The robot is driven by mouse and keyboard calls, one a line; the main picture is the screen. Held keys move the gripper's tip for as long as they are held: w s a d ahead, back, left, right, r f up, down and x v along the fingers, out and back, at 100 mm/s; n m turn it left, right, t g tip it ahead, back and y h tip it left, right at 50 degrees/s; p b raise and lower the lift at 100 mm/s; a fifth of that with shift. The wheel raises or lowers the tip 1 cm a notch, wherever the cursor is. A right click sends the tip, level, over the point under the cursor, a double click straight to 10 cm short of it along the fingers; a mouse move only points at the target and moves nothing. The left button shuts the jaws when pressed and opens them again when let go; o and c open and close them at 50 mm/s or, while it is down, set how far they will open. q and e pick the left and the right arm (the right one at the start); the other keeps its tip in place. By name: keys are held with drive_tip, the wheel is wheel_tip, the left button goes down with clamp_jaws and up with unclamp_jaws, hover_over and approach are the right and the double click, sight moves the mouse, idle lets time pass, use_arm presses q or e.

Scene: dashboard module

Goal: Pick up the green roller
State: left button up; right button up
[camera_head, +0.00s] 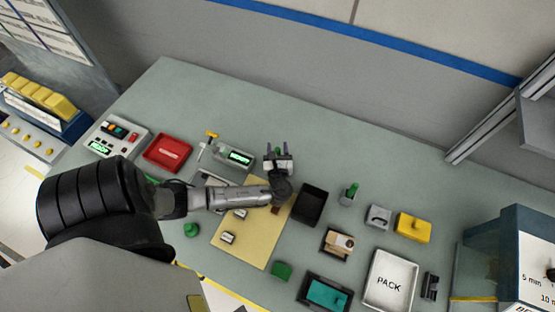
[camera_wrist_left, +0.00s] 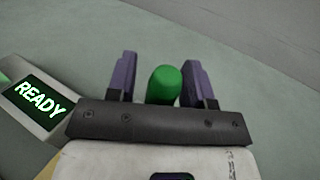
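The green roller (camera_wrist_left: 164,86) shows in the left wrist view as a rounded green cylinder end between the two purple fingers of my left gripper (camera_wrist_left: 161,75). A gap shows on its left side; on its right side it looks close to the finger. The fingers stand apart, so the gripper is open. Its lower part is hidden by the gripper's dark bar. In the head view my left gripper (camera_head: 277,153) is over the back middle of the table, right of the READY device. My right gripper is not in view.
The READY device (camera_head: 236,157) stands close to the gripper's left. A black tray (camera_head: 309,204), a holder with a green piece (camera_head: 350,193) and a yellow box (camera_head: 412,226) lie to the right. A red tray (camera_head: 167,153) is at left. The table behind the gripper is clear.

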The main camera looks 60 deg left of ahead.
use_arm(q)
drive_tip(key=c, duration=0.8)
drive_tip(key=shift+r, duration=0.1)
